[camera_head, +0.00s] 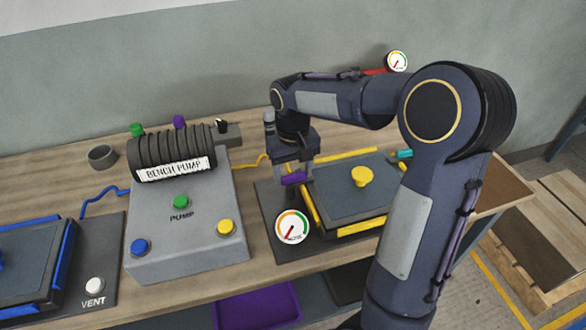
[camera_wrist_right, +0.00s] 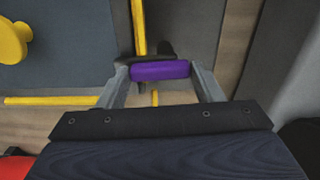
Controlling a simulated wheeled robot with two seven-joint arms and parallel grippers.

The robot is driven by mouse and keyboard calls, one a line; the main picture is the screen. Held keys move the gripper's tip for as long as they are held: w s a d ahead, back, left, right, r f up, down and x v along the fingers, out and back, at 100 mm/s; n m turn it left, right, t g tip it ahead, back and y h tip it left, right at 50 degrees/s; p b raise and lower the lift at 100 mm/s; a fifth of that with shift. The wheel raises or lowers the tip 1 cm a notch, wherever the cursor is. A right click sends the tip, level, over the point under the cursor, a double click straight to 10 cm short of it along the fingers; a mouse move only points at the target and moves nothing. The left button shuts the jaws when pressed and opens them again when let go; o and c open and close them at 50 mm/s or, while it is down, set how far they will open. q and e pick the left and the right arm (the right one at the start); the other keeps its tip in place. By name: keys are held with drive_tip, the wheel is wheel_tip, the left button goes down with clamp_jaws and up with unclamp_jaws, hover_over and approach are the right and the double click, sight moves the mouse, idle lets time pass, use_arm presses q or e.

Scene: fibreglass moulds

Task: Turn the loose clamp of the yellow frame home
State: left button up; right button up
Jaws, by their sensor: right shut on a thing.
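The yellow frame (camera_head: 345,231) lies around a dark panel on the bench, with a yellow knob (camera_head: 362,176) on the panel. My right gripper (camera_head: 293,177) is over the frame's left side, shut on the purple clamp handle (camera_head: 291,179). In the right wrist view the purple handle (camera_wrist_right: 160,70) lies crosswise between the two fingers, beside a yellow bar of the frame (camera_wrist_right: 139,25). A teal handle (camera_head: 403,154) shows at the frame's far right corner. My forearm hides the frame's right side. My left gripper is not in view.
The grey bench pump (camera_head: 185,255) with coloured buttons stands to the left. A round gauge (camera_head: 292,227) is at the frame's front left. A blue frame (camera_head: 57,268) lies at far left. A second gauge (camera_head: 396,61) is by the wall. A purple tray (camera_head: 257,305) sits below the bench.

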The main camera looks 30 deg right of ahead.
idle(0.5)
drive_tip(key=o, duration=1)
wheel_tip(320, 180, up, 8)
drive_tip(key=shift+f, duration=0.1)
drive_tip(key=s+a+f+t+y, duration=0.1)
drive_tip(key=s+a+t, duration=0.1)
drive_tip(key=s, duration=0.5)
drive_tip(key=s+a+f+t+y, duration=0.1)
drive_tip(key=s+a, duration=0.2)
drive_tip(key=s, duration=0.4)
drive_tip(key=s+a+f+t+y, duration=0.1)
drive_tip(key=s+a+f+t, duration=0.1)
drive_tip(key=s, duration=0.5)
drive_tip(key=shift+s+a+t+y, duration=0.25)
drive_tip(key=shift+a+t+y, duration=0.05)
drive_tip(key=shift+y, duration=0.1)
